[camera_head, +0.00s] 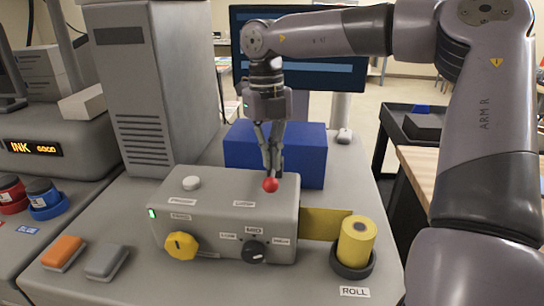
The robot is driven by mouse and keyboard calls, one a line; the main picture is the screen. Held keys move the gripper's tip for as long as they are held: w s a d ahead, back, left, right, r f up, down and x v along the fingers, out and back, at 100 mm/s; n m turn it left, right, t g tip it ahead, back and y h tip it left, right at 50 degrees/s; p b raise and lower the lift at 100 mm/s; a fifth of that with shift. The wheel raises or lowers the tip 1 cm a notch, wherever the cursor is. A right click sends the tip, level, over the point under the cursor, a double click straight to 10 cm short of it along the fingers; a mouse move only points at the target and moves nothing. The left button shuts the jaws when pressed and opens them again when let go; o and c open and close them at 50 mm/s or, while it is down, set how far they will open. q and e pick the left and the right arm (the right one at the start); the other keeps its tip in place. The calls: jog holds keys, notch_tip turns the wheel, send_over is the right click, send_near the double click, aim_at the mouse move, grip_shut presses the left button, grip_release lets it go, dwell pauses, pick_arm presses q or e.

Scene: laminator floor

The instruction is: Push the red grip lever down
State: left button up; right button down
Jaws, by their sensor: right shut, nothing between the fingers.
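The red grip of the lever (270,184) is a small round red knob at the top front edge of the grey control box (225,222), right of its middle. My right gripper (274,170) points down with its fingers shut and empty. Its tips are right at the red grip, just above or behind it in the picture. I cannot tell whether they touch it. The lever's shaft is hidden or too small to see. My left gripper is not in view.
The box carries a white button (191,183), a yellow knob (181,246) and a black dial (254,251). A yellow roll (356,243) stands at right. A blue block (238,147) stands behind, and a tall grey housing (150,95) at left.

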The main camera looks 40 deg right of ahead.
jog(key=shift+w+d+r+p, duration=0.15)
jog(key=shift+w+r+p, duration=0.2)
jog(key=shift+w+p, duration=0.15)
jog(key=shift+w+d+r+p, duration=0.15)
jog(key=shift+w+r+p, duration=0.2)
jog(key=shift+w, duration=0.15)
jog(key=shift+w+d+f, duration=0.1)
jog(key=shift+w+f, duration=0.05)
jog(key=shift+w, duration=0.15)
jog(key=shift+w+f, duration=0.1)
notch_tip(320, 180, up, 12)
jog(key=w, duration=0.1)
jog(key=shift+d, duration=0.2)
jog(key=shift+f, duration=0.15)
